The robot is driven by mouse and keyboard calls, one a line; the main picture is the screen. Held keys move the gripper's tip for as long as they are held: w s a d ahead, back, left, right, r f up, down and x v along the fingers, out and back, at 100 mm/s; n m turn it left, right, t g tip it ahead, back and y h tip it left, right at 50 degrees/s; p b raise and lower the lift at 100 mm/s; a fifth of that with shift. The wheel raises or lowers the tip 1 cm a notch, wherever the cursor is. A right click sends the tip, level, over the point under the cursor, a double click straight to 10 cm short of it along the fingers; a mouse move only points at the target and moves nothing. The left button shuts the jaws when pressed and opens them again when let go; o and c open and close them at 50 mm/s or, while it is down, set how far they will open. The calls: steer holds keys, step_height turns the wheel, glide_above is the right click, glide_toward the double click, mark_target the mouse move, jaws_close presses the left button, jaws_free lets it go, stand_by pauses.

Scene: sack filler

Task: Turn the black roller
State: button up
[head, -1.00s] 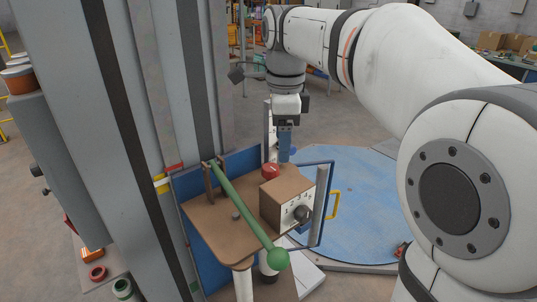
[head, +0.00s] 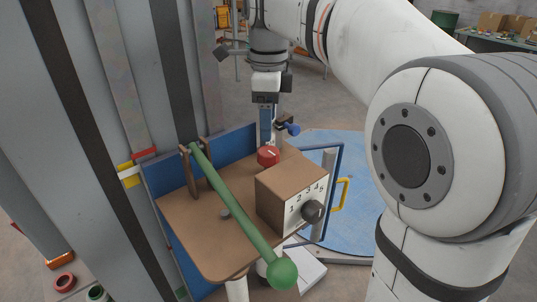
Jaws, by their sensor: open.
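A brown box (head: 274,192) stands on a brown panel (head: 185,215), with a numbered white face. A black round knob (head: 312,211) sits on that face, at the right; it is the black turning part I can make out, and I cannot tell whether it is the roller named. My gripper (head: 266,138) points down behind the panel, beyond a red knob (head: 268,157), with blue fingers. It is open and stands apart from the black knob, farther back and to the left. The fingertips are partly hidden behind the red knob and panel.
A green lever (head: 232,203) with a ball end slants across the panel. A blue frame with a yellow handle (head: 342,195) and an upright grey cylinder (head: 328,185) stand right of the box. A blue-handled part (head: 289,128) is near my gripper. Grey columns fill the left.

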mark_target(268, 151)
steer(key=shift+f, duration=4)
steer(key=c, duration=1)
